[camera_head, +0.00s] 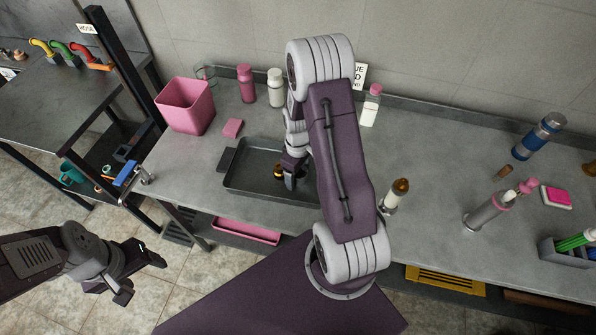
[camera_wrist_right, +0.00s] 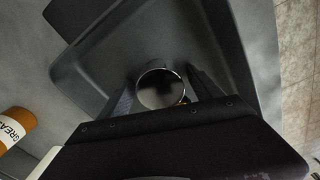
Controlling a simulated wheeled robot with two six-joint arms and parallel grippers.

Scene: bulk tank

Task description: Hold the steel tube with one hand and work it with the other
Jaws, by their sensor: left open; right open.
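My right gripper (camera_head: 291,180) points down into a dark grey tray (camera_head: 240,185) on the bench and is open. In the right wrist view its fingers (camera_wrist_right: 160,95) stand on either side of a round, shiny-rimmed piece with a dark end face (camera_wrist_right: 161,87); I cannot tell whether they touch it. In the head view a small brassy and dark piece (camera_head: 279,171) shows beside that gripper, partly hidden. My left gripper (camera_head: 140,276) is open and empty, off the bench at lower left.
A grease bottle (camera_head: 395,195) stands right of my right arm; it also shows in the right wrist view (camera_wrist_right: 14,127). A pink bin (camera_head: 187,107), pink block (camera_head: 233,128), several bottles and a blue-steel cylinder (camera_head: 538,136) stand around.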

